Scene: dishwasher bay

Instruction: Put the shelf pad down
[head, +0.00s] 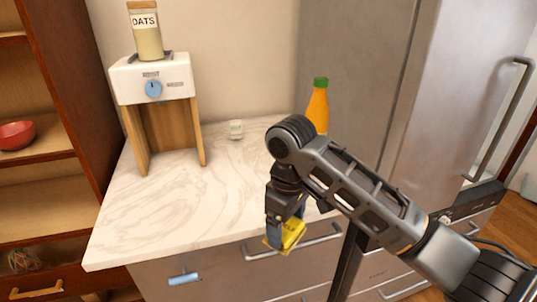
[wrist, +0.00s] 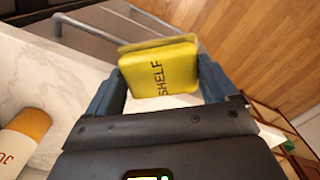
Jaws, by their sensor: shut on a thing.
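The shelf pad is a yellow block with the word SHELF on it; it shows in the wrist view (wrist: 160,72) and in the head view (head: 291,235). My gripper (head: 284,233) is shut on it, with one blue finger on each side, as the wrist view (wrist: 160,85) also shows. In the head view the pad is at the counter's front edge, in front of a drawer handle. I cannot tell whether it touches anything besides my fingers. Its lower part is partly hidden by a finger.
A marble counter (head: 150,215) has free room at left and centre. A drawer handle (head: 320,241) juts out below. A fridge (head: 450,100) is at right.

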